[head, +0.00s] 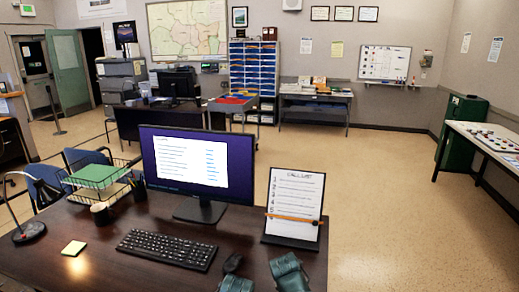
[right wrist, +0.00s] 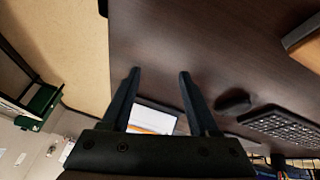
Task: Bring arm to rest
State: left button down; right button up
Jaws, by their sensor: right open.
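My right gripper (right wrist: 160,72) is open in the right wrist view, its two dark fingers spread apart with nothing between the tips. It is over or near the dark desk (head: 75,270), whose brown top also fills much of the right wrist view (right wrist: 210,45). The clipboard with an orange pencil (head: 295,205) shows beyond the fingers in the right wrist view (right wrist: 155,120). My right gripper's fingers cannot be made out in the head view. My left gripper is not in view.
The desk holds a mouse (head: 233,262), keyboard (head: 166,249), monitor (head: 185,165), trays (head: 95,176), lamp (head: 29,232) and sticky notes (head: 74,248). Two teal parts at the head view's bottom edge may be mine. The floor (head: 390,200) right of the desk is clear.

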pick_arm(q)
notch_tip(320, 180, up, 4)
jog(key=p, duration=0.2)
jog(key=shift+p, duration=0.4)
pick_arm(e)
jog(key=s+a+n+g, duration=0.2)
jog(key=s+a, duration=0.1)
jog(key=s, duration=0.5)
jog(key=s+a+r+n+g+y, duration=0.1)
jog(key=s+a+g, duration=0.1)
jog(key=s, duration=0.6)
jog(key=shift+s+a+r+n+g, duration=0.25)
jog(key=shift+a+n+g, duration=0.15)
jog(key=shift+g, duration=0.3)
jog(key=shift+w, duration=0.1)
